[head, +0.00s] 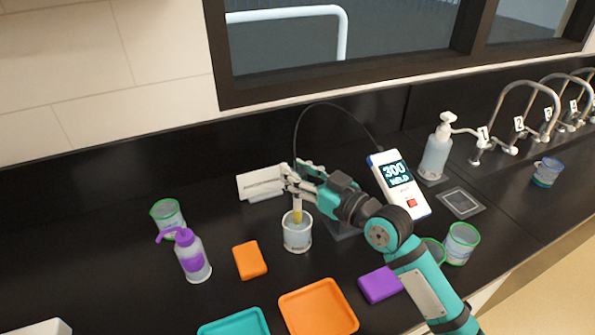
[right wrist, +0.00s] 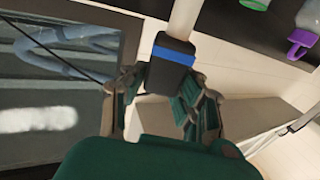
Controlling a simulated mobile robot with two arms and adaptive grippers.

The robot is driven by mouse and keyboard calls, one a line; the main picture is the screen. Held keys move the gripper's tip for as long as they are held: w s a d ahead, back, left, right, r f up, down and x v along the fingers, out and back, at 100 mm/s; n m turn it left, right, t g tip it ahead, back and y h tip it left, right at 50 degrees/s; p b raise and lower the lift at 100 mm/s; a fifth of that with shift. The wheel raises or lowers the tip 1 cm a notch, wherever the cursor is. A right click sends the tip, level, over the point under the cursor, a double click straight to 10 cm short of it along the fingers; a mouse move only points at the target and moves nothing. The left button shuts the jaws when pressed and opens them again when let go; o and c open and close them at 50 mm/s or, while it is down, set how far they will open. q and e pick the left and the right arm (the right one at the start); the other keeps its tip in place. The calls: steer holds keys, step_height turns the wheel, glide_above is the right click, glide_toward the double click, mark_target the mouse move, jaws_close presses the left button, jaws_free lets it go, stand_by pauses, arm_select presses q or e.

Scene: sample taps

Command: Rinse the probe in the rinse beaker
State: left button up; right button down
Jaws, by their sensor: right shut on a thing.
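The probe (head: 297,213) is upright, with a yellowish lower part. Its lower end appears within the mouth of a clear beaker (head: 297,238) holding liquid; I cannot tell how deep it sits. My right gripper (head: 298,180) is shut on the probe's upper part, above the beaker. In the right wrist view the probe (right wrist: 172,66) shows a dark body, a blue band and a pale shaft between the fingers of my right gripper (right wrist: 163,95). A dark cable arcs from the probe to the handheld meter (head: 398,185), which reads 300. My left gripper is out of view.
A purple-topped wash bottle (head: 192,258) and a green-rimmed beaker (head: 167,214) stand left. Orange (head: 250,260) and purple (head: 380,285) blocks and an orange tray (head: 318,308) lie in front. A white card (head: 260,184) stands behind. Soap dispenser (head: 436,150) and taps are right.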

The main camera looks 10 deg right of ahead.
mark_target(300, 199)
steer(key=shift+f+b, duration=2.75)
steer(key=shift+f, duration=0.75)
steer(key=shift+w, duration=0.4)
steer(key=shift+s+a+r, duration=0.1)
steer(key=shift+s+a, duration=0.05)
steer(key=shift+s+a+p, duration=0.2)
steer(key=shift+s+p, duration=0.15)
steer(key=shift+p, duration=0.15)
steer(key=shift+s+d, duration=0.1)
steer(key=shift+d, duration=0.1)
steer(key=shift+s+d, duration=0.2)
steer(key=shift+d, duration=0.05)
steer(key=shift+w, duration=0.4)
